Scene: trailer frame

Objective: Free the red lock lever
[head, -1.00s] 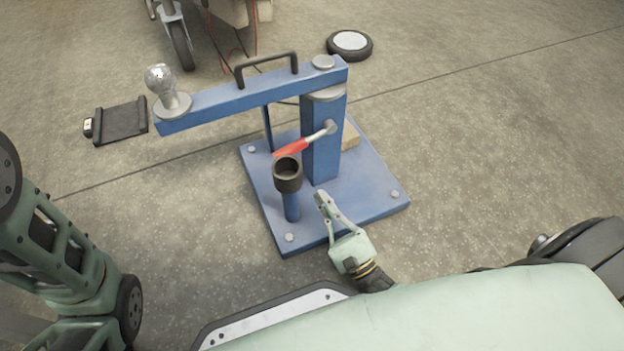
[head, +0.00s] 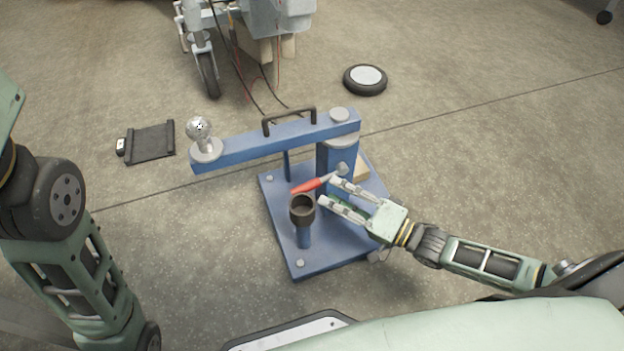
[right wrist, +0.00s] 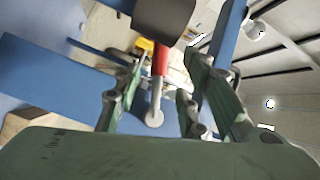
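The red lock lever (head: 308,186) has a red grip and a silver shaft, mounted on the side of the blue upright post. In the head view it points left and slightly down. My right gripper (head: 328,192) is open beside it, one fingertip near the shaft and the other lower, near the dark cup. In the right wrist view the lever (right wrist: 158,65) shows in the gap between the two fingers (right wrist: 155,88); I see no grip on it. Whether a finger touches it, I cannot tell. My left arm shows at the left; its gripper is out of view.
A dark cup (head: 302,209) on a short blue post stands close to the lever's red end. A blue beam (head: 240,147) with a ball (head: 199,129) and black handle (head: 290,117) runs above.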

